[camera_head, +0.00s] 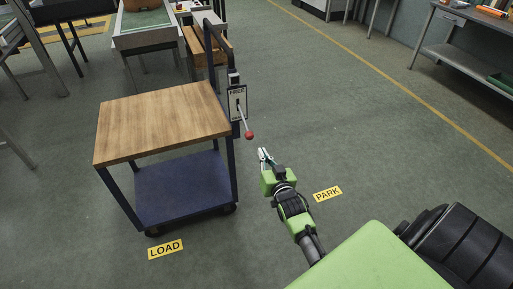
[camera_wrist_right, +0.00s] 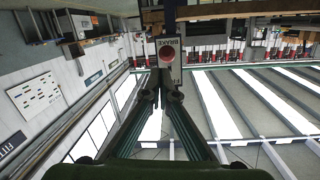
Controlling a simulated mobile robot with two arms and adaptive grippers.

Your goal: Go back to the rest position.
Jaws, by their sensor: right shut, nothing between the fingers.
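My right gripper (camera_head: 263,154) is shut and empty, reaching toward the cart's lever from the lower right. In the head view its fingertips are just below and right of the red lever knob (camera_head: 249,135), with a small gap. The lever slants down from a white plate (camera_head: 237,104) marked FREE at its top. In the right wrist view the closed fingertips (camera_wrist_right: 158,84) lie just below the red knob (camera_wrist_right: 168,53), in front of the plate, where part of the word BRAKE shows. My left gripper is not in view.
The cart has a wooden top (camera_head: 160,122) and a blue lower shelf (camera_head: 180,187). Floor labels LOAD (camera_head: 165,249) and PARK (camera_head: 327,194) lie nearby. A workbench (camera_head: 460,55) stands at the upper right.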

